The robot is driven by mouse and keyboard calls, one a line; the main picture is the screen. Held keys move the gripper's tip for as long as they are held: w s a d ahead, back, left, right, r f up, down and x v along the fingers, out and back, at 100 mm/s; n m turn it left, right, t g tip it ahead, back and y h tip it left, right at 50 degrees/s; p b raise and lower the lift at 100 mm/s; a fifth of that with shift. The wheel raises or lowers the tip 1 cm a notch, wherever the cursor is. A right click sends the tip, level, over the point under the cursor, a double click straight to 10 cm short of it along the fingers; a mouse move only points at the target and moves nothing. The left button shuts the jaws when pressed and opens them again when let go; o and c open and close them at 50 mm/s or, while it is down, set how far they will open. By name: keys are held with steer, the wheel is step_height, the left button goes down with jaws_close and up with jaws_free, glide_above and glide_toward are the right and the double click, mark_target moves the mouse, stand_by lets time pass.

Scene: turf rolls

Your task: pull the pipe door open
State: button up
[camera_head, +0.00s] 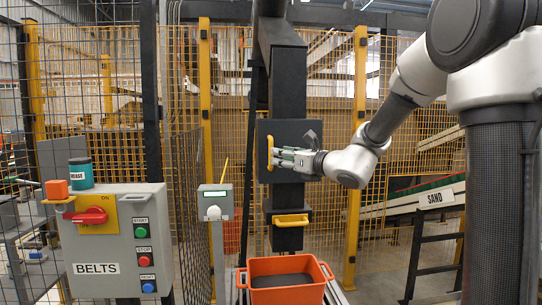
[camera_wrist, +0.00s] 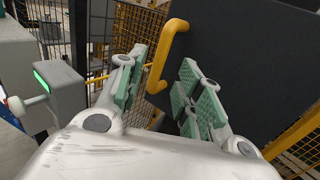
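The pipe door is a dark square panel (camera_head: 291,132) on the front of the black vertical pipe (camera_head: 287,80); it looks closed against it. Its yellow bar handle (camera_head: 270,153) is upright at the panel's left side. My gripper (camera_head: 278,157) reaches in from the right, its fingertips at the handle. In the wrist view the door (camera_wrist: 240,60) fills the upper right. The handle (camera_wrist: 168,55) shows between the two green-padded fingers of my gripper (camera_wrist: 164,60), with gaps on both sides. The gripper is open and holds nothing.
A second yellow handle (camera_head: 291,220) sits lower on the pipe, above an orange crate (camera_head: 329,290). A grey post with a small display (camera_head: 215,203) stands left; it also shows in the wrist view (camera_wrist: 58,85). The BELTS control box (camera_head: 110,250) is further left. Yellow mesh fencing (camera_head: 235,60) stands behind.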

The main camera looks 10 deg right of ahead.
mark_target(271, 168)
steer(key=x, duration=0.5)
steer(key=shift+w+a, duration=0.25)
steer(key=shift+w, duration=0.05)
jaws_close()
